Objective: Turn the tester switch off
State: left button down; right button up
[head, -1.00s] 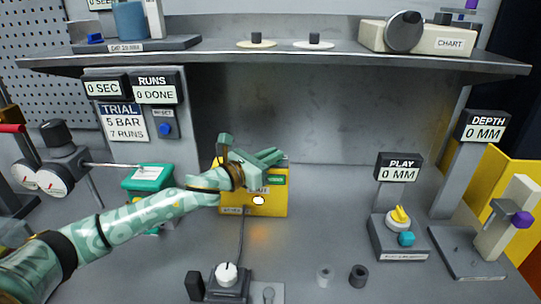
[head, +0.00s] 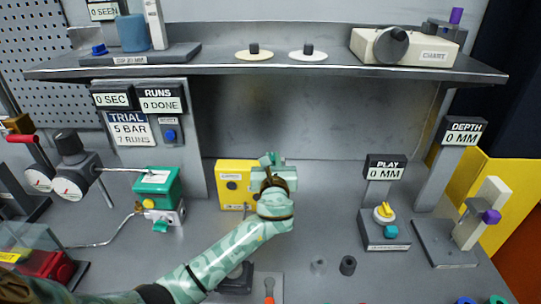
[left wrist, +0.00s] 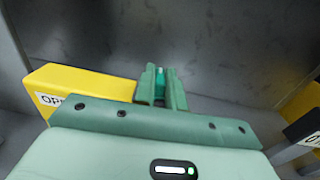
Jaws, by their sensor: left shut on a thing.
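A yellow box (head: 229,198), which seems to be the tester, stands at the back of the bench, below the shelf. My left gripper (head: 269,160) is at its right part and hides much of its front. In the left wrist view the yellow box (left wrist: 85,80) lies left of and behind the fingers. There the left gripper (left wrist: 161,90) is shut on a small bright green piece (left wrist: 160,78), probably the switch. I cannot tell the switch's setting. My right gripper is not in view.
A green-topped unit (head: 157,185) with hoses and gauges stands to the left. The PLAY post (head: 385,168) and the DEPTH post (head: 463,132) stand to the right. A shelf (head: 300,68) overhangs the back. A dark ring (head: 348,265) lies on the bench, which is fairly clear around it.

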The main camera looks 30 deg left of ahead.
pick_arm(q)
jog(key=n+g+y, duration=0.1)
jog(key=n+y, duration=0.1)
jog(key=shift+w+d+g+y, duration=0.2)
jog(key=shift+g+y, duration=0.1)
jog(key=shift+g, duration=0.1)
jog(key=n+g+y+b, duration=0.2)
jog(key=g, duration=0.1)
jog(key=shift+d+f+n+y, duration=0.1)
jog(key=shift+f+n+y, duration=0.1)
jog(key=shift+n+y, duration=0.15)
jog(key=n+g+y+b, duration=0.2)
jog(key=g+b, duration=0.1)
jog(key=shift+w+n, duration=0.2)
jog(key=shift+n, duration=0.05)
jog(key=shift+r+n+g+y+b, duration=0.25)
jog(key=shift+n+g+y+b, duration=0.35)
jog(key=shift+g, duration=0.5)
jog(key=c, duration=1.5)
grip_release()
jog(key=shift+o, duration=0.2)
